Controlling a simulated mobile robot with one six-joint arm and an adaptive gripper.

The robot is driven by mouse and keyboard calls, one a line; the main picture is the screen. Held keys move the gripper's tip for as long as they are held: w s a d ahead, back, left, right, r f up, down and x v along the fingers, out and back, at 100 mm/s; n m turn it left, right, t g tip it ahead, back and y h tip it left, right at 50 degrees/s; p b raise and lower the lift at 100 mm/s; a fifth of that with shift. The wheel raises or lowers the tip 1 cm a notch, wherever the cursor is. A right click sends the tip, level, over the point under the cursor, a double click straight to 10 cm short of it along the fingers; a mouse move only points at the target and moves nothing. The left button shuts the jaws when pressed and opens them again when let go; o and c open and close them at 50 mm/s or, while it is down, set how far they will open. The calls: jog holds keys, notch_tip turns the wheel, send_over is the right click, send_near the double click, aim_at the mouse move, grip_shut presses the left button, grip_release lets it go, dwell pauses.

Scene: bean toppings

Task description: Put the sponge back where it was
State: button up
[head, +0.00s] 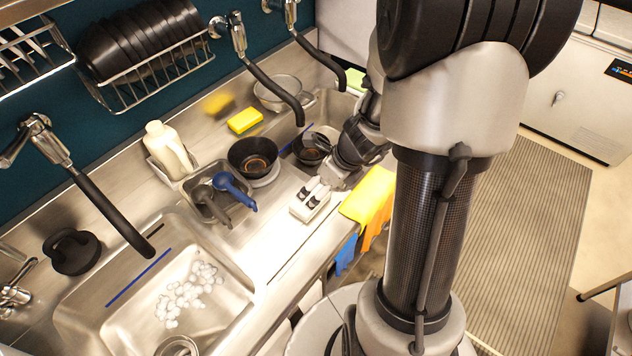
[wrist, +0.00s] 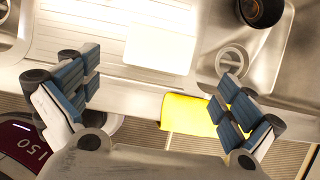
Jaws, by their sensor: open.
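A yellow sponge (head: 245,120) lies flat on the metal ledge at the back of the counter, near a metal strainer bowl (head: 277,92). My gripper (wrist: 160,88) is wide open, with its two dark blue-padded fingers far apart and nothing held between them. In the head view, my gripper hangs low near the counter's front edge, well apart from the sponge. The sponge does not show in the wrist view. A pale flat block (wrist: 158,48) lies on the counter beyond the fingers.
A yellow cloth (head: 368,197) hangs over the counter's front edge. A black bowl (head: 252,156), a container of utensils (head: 207,205) and a pale bottle (head: 170,150) stand between the gripper and the back wall. Black hoses hang over the sinks.

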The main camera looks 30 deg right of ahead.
jog(key=s+a+r+n, duration=0.2)
jog(key=a+r+n, duration=0.4)
jog(key=r+n, duration=0.2)
jog(key=s+a+r+n, duration=0.3)
jog(key=a+r+n, duration=0.3)
jog(key=r+n, duration=0.15)
jog(key=s+a+r+n+h, duration=0.1)
jog(key=s+r+n, duration=0.5)
jog(key=s+n, duration=0.5)
jog(key=n, duration=0.5)
jog(key=shift+a+h, duration=0.3)
jog(key=shift+a, duration=0.1)
jog(key=shift+n, duration=0.25)
